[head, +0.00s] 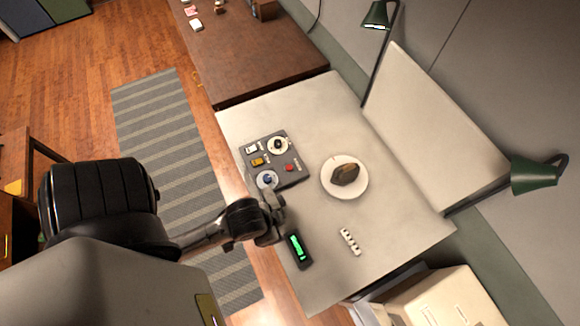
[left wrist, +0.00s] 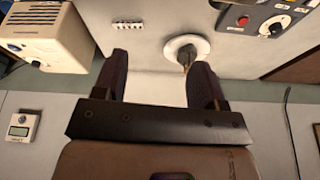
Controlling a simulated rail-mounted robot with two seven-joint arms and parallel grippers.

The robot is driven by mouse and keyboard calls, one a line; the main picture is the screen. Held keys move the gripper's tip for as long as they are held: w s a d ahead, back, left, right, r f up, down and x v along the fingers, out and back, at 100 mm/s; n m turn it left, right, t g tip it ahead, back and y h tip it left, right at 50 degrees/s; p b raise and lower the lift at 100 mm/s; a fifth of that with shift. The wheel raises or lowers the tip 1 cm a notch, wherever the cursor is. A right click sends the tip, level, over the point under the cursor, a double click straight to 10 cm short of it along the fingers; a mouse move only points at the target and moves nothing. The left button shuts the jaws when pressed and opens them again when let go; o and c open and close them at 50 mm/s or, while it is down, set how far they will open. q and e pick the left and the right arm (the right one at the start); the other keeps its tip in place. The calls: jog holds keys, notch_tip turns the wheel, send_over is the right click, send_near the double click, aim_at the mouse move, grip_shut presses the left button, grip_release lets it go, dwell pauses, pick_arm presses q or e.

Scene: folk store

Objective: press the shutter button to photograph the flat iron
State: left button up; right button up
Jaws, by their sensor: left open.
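A dark flat iron (head: 345,175) sits on a round white plate (head: 328,188) on the pale table. In the left wrist view the iron (left wrist: 185,56) is partly hidden by a finger. A grey control panel (head: 283,182) lies left of the plate, with a red button (head: 290,168), a white dial (head: 279,145), a yellow switch (head: 258,161) and a blue knob (head: 267,180). Its labels are too small to read. My left gripper (head: 273,205) is by the panel's near edge, close to the blue knob; in the left wrist view (left wrist: 160,65) its fingers are apart and empty.
A black device with a green display (head: 298,248) and a black-and-white marker strip (head: 349,241) lie on the table. A white board (head: 430,120) stands behind, with green lamps (head: 535,174) (head: 377,15). A beige box (head: 450,300) is at lower right. A brown table (head: 260,60) adjoins.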

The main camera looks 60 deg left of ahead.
pick_arm(q)
jog(key=shift+a, duration=0.15)
jog(key=shift+c, duration=0.2)
jog(key=c, duration=1)
grip_shut()
dwell(0.5)
